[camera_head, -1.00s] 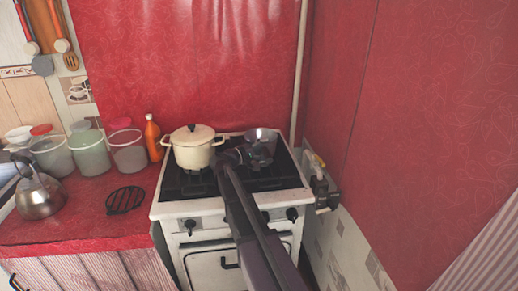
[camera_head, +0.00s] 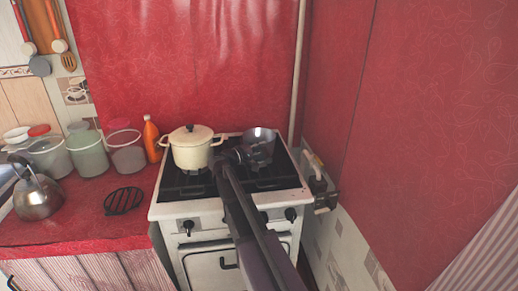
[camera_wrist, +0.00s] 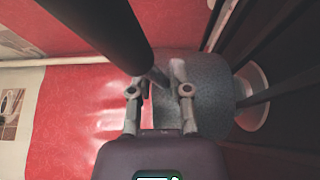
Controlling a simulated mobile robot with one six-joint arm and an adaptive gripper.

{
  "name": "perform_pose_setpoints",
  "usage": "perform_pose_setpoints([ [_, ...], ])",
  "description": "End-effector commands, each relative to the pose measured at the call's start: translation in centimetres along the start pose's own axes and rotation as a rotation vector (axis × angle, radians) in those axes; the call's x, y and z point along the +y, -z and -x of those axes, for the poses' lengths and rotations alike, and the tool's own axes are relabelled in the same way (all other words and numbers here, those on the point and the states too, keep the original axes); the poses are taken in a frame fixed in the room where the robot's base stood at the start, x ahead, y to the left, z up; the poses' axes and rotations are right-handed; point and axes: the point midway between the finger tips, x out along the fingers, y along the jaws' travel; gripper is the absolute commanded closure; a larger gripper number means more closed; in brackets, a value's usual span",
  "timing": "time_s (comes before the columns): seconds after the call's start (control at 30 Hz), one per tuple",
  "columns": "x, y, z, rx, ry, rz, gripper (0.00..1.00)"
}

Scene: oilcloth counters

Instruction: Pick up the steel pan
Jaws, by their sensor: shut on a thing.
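The steel pan (camera_head: 260,143) is over the right back part of the stove top, right of the cream pot, in the head view. In the wrist view its grey wall (camera_wrist: 207,92) is just right of the fingers, and a dark handle (camera_wrist: 100,30) runs to the upper left. My gripper (camera_head: 240,155) reaches the pan from its left front side. In the wrist view its fingers (camera_wrist: 160,92) are shut on the pan near where the handle meets the wall. My arm and gripper hide part of the pan; I cannot tell whether its base touches the grate.
A lidded cream pot (camera_head: 191,150) stands close on the left of the stove (camera_head: 182,210). The wall and a pipe (camera_head: 299,75) are close behind and right. Jars (camera_head: 88,152), an orange bottle (camera_head: 152,140), a kettle (camera_head: 38,198) and a black trivet (camera_head: 123,201) are on the left counter.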

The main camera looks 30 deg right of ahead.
Motion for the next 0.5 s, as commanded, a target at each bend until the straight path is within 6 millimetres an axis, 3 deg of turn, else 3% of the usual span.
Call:
perform_pose_setpoints([
  [0.5,0.91,0.0,0.04,0.0,-0.004,-0.001,1.0],
])
